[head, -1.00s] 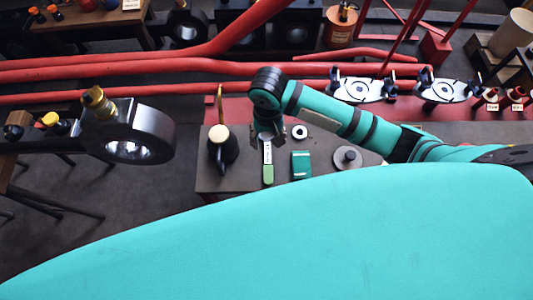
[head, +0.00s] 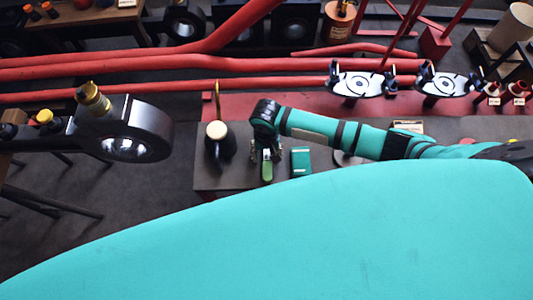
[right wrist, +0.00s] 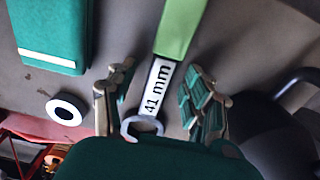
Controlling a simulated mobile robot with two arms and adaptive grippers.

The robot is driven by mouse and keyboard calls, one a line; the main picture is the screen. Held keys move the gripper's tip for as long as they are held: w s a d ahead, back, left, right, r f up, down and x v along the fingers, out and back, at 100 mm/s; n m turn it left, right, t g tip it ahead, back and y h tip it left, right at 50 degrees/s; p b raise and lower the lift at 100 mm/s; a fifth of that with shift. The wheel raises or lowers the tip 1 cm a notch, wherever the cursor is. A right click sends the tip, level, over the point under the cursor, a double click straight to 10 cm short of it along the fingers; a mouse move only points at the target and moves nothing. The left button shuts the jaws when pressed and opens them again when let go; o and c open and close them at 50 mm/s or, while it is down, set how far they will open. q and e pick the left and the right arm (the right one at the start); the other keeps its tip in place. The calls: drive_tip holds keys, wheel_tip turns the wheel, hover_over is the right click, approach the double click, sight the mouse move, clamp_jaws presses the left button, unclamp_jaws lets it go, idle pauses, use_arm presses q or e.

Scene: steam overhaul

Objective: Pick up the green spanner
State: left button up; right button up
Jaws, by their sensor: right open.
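The green spanner (right wrist: 174,38) lies on the grey table, with a green handle, a white "41 mm" label and a grey ring end. In the head view its green handle (head: 267,171) shows just below my right gripper (head: 266,153). In the right wrist view my right gripper (right wrist: 160,105) is open, with one finger on each side of the spanner's labelled part. My left gripper is not in view.
A teal box (head: 301,161) lies right of the spanner, and a dark kettle-like pot (head: 219,145) stands left of it. A white-and-black ring (right wrist: 66,110) lies nearby on the table. Red pipes (head: 130,67) run behind the table (head: 208,184).

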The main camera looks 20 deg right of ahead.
sight(266, 154)
clamp_jaws()
idle(0.3)
drive_tip(key=shift+r, duration=0.2)
drive_tip(key=shift+r, duration=0.6)
wheel_tip(266, 154, up, 2)
drive_tip(key=shift+r+p, duration=0.1)
drive_tip(key=shift+p, duration=0.2)
drive_tip(key=s+a+r, duration=0.1)
drive_tip(key=s+a, duration=1)
drive_tip(key=shift+s+a+r, duration=0.15)
drive_tip(key=shift+a, duration=0.05)
